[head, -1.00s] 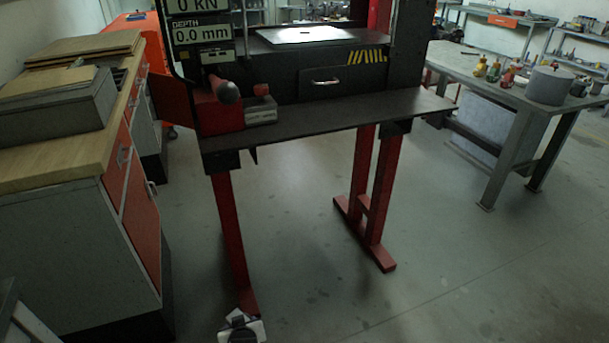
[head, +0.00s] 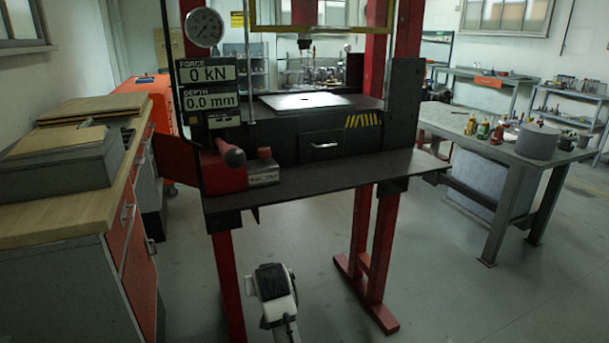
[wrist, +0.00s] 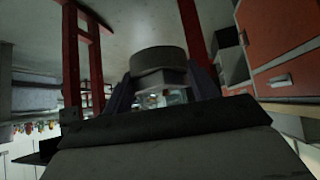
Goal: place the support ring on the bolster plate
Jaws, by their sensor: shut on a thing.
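The support ring (wrist: 158,60) is a dark, short, wide cylinder in the wrist view. My gripper (wrist: 162,85) is shut on it, with a bluish finger on each side. In the head view my arm's end is low in front of the press, below its shelf. The ring cannot be made out clearly there. The press ram (head: 304,43) hangs above the plate.
A wooden-topped cabinet (head: 60,215) is on the left, a bench (head: 500,150) on the right.

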